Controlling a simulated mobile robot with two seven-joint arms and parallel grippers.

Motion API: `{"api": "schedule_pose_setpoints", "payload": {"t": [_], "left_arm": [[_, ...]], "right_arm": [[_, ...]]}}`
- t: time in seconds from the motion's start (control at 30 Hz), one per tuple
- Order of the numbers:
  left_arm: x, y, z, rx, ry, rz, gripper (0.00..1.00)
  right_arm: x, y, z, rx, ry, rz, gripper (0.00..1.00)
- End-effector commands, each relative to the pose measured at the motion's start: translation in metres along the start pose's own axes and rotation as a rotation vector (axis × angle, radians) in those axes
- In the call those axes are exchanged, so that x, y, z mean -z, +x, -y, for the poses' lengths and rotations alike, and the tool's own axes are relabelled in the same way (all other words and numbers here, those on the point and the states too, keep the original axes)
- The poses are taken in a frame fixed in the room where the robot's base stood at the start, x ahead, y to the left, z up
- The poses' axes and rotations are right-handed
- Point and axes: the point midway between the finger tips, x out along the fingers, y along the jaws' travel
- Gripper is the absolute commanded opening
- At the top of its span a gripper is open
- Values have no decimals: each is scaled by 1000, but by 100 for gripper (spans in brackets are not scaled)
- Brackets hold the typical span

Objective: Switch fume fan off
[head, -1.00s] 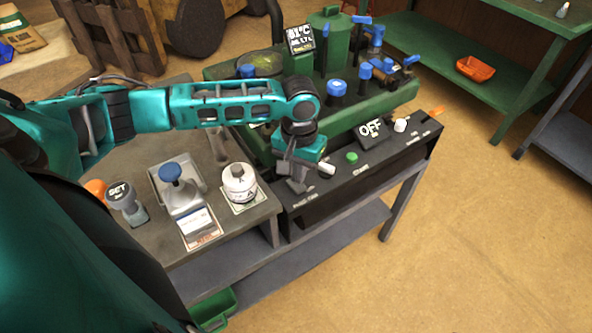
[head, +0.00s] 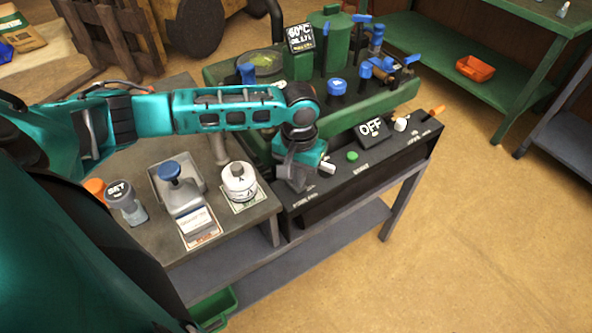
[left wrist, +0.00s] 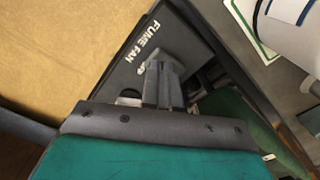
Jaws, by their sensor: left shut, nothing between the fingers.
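My left gripper (head: 297,184) is shut and empty, pointing down at the left end of the dark control panel (head: 340,192). In the left wrist view its closed fingers (left wrist: 163,82) are beside the FUME FAN label (left wrist: 145,42). The fume fan switch itself cannot be made out; the gripper covers the area beside the label. Whether the fingers touch the panel cannot be told. A white knob (head: 328,168) shows just right of the gripper. A small display on the panel reads OFF (head: 373,129); a green button (head: 352,156) is below it. My right gripper is not in view.
The green machine (head: 340,100) with blue handles stands behind the panel. A white round container (head: 239,182) and a blue-knobbed device (head: 171,170) stand on the bench at left. An orange tray (head: 475,68) is on the green shelf. Floor at right is clear.

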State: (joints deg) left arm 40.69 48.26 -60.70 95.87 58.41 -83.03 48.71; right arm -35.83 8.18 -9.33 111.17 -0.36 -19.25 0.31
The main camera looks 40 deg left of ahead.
Motion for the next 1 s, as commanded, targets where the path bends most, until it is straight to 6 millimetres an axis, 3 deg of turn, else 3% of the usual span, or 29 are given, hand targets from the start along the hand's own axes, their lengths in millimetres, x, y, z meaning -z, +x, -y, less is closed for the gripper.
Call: {"api": "schedule_pose_setpoints", "payload": {"t": [0.77,1.0], "left_arm": [[0,12,0,0,0,0,0],[-1,6,0,1,-1,2,0]], "right_arm": [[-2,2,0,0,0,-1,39],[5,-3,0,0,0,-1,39]]}}
